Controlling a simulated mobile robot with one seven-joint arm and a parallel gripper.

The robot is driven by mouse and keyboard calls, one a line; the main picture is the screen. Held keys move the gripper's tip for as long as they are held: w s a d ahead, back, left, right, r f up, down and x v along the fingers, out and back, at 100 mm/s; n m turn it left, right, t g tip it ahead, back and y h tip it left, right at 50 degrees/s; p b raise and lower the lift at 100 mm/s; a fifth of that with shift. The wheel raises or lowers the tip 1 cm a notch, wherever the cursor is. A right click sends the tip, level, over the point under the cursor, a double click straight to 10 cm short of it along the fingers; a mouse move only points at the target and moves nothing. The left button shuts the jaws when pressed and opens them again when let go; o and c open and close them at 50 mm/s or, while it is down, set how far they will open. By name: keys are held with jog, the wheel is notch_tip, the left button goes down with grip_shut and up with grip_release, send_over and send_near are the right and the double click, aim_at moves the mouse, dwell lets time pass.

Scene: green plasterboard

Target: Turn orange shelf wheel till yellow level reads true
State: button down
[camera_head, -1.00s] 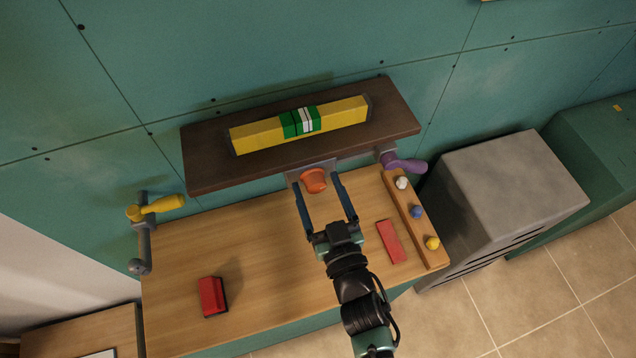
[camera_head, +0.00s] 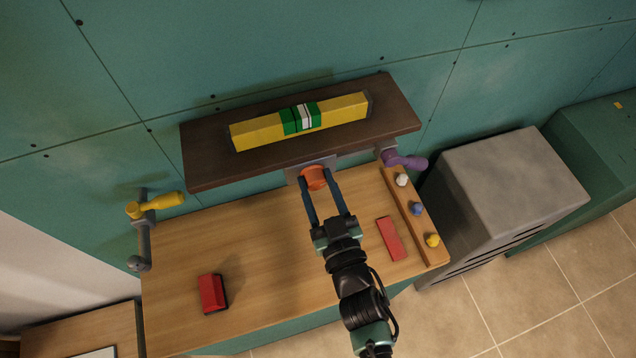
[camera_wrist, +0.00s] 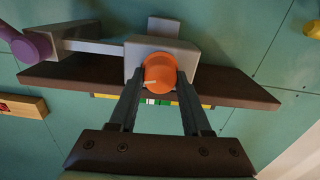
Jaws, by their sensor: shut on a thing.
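The orange wheel (camera_head: 315,178) sits on a grey block under the front edge of the dark brown shelf (camera_head: 215,172). My gripper (camera_head: 319,184) has its two blue-grey fingers shut on the wheel, one on each side. In the wrist view the orange wheel (camera_wrist: 159,73) is between the fingertips and shows a small pale mark. The yellow level (camera_head: 258,134) lies on the shelf, with a green middle section and a white band in it. The bubble reading is too small to tell. In the wrist view the level is mostly hidden behind the shelf and wheel.
A yellow-handled clamp (camera_head: 160,204) is at the bench's left, and a purple handle (camera_head: 407,162) is right of the wheel. A red block (camera_head: 212,293), a flat red piece (camera_head: 391,239) and a wooden strip with coloured knobs (camera_head: 432,255) are on the bench. A grey cabinet (camera_head: 515,185) stands right.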

jog(key=shift+n, duration=0.6)
jog(key=shift+c, duration=1.8)
grip_release()
jog(key=b+v, duration=0.4)
jog(key=v, duration=0.9)
jog(key=shift+r, duration=0.1)
